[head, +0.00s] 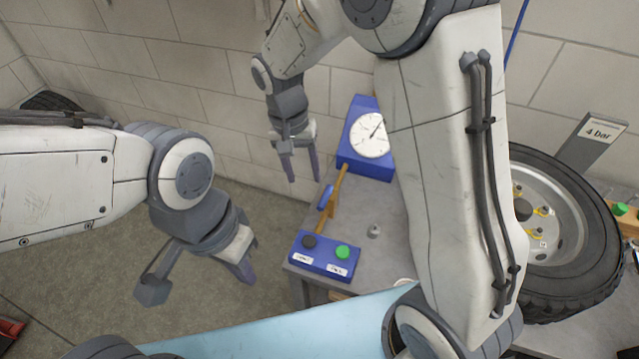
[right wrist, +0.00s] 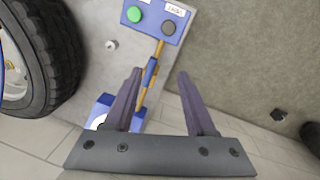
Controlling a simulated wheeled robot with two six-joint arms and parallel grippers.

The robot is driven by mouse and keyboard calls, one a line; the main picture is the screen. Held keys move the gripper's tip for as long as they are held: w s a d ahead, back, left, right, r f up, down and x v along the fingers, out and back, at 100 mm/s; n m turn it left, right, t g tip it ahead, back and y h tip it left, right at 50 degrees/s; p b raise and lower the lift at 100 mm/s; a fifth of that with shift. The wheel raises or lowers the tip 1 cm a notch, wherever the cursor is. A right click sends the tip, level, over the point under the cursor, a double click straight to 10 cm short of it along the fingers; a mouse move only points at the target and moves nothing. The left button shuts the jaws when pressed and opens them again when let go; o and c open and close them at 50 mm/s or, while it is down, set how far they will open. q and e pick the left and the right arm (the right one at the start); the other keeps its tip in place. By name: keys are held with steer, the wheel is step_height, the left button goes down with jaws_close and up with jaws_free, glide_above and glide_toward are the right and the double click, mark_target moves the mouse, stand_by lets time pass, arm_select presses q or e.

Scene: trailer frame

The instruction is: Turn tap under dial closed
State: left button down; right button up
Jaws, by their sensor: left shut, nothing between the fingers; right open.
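The dial (head: 370,136) is white, on a blue housing, with its needle toward the upper right. A brass pipe (head: 341,186) runs from it toward a blue button box. The tap's blue handle (head: 326,197) sits on this pipe; it also shows in the right wrist view (right wrist: 150,72), roughly in line with the pipe. My right gripper (head: 304,179) is open and empty, above and left of the pipe. In the right wrist view its fingers (right wrist: 160,74) frame the handle, apart from it. My left gripper (head: 244,271) is shut and empty, left of the button box.
The blue button box (head: 325,258) has a black and a green button at the table's front. A small metal knob (head: 374,231) stands on the grey table. A wheel with tyre (head: 560,230) is at the right, near a "4 Bar" sign (head: 600,132). A block wall stands behind.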

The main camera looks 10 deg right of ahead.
mark_target(322, 199)
steer(key=w+d+f+m, duration=0.1)
steer(key=f, duration=0.3)
steer(key=w+d+f+m, duration=0.1)
steer(key=d+f, duration=0.1)
steer(key=f, duration=0.3)
steer(key=w+d+f+m, duration=0.1)
steer(key=d+f, duration=0.1)
steer(key=f, duration=0.3)
steer(key=shift+w+f+p, duration=0.15)
steer(key=shift+w+p, duration=0.05)
steer(key=shift+p, duration=0.2)
jaws_close()
steer(key=shift+w, duration=0.15)
stand_by(0.6)
